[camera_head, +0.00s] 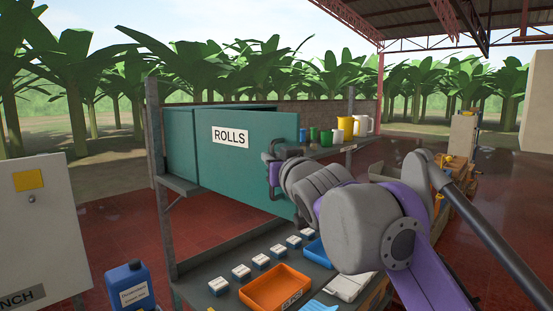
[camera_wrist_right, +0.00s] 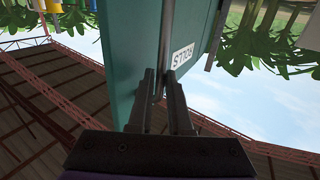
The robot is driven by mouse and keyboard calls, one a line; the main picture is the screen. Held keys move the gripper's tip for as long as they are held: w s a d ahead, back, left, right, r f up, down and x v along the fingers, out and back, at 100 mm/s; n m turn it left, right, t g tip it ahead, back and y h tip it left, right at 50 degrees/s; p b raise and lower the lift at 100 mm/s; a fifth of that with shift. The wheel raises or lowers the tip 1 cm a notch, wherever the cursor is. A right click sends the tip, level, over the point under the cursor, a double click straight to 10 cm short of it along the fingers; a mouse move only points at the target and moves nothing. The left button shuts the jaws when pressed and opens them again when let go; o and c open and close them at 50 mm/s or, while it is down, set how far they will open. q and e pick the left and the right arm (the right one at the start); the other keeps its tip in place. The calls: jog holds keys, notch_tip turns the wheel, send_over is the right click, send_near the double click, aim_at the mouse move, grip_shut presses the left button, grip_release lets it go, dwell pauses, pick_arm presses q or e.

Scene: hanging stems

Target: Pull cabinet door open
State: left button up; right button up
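The teal cabinet (camera_head: 178,150) stands on a metal rack shelf. Its door (camera_head: 235,165), with a white ROLLS label (camera_head: 230,137), stands partly open, its right edge swung out toward me. My right gripper (camera_head: 271,172) is at the door's right edge, partly hidden by my own arm. In the right wrist view the picture is upside down; the two dark fingers (camera_wrist_right: 163,78) lie close on either side of a slim grey handle bar (camera_wrist_right: 164,35) on the teal door. The fingers look shut on it. My left gripper is not in view. The cabinet's inside is hidden.
Cups and pots (camera_head: 340,128) stand on a shelf right of the door. Below are an orange tray (camera_head: 275,288), a blue tray (camera_head: 318,252) and several small boxes (camera_head: 241,271). A grey cabinet (camera_head: 40,230) and blue jug (camera_head: 130,287) stand at left.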

jog(key=o, duration=0.4)
jog(key=shift+w+a+f, duration=0.15)
jog(key=shift+w+a, duration=0.2)
jog(key=shift+c, duration=0.2)
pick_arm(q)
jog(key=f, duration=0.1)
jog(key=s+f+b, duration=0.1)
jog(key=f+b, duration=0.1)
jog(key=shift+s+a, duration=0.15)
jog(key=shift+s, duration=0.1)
pick_arm(e)
jog(key=v, duration=1.1)
jog(key=shift+d, duration=0.2)
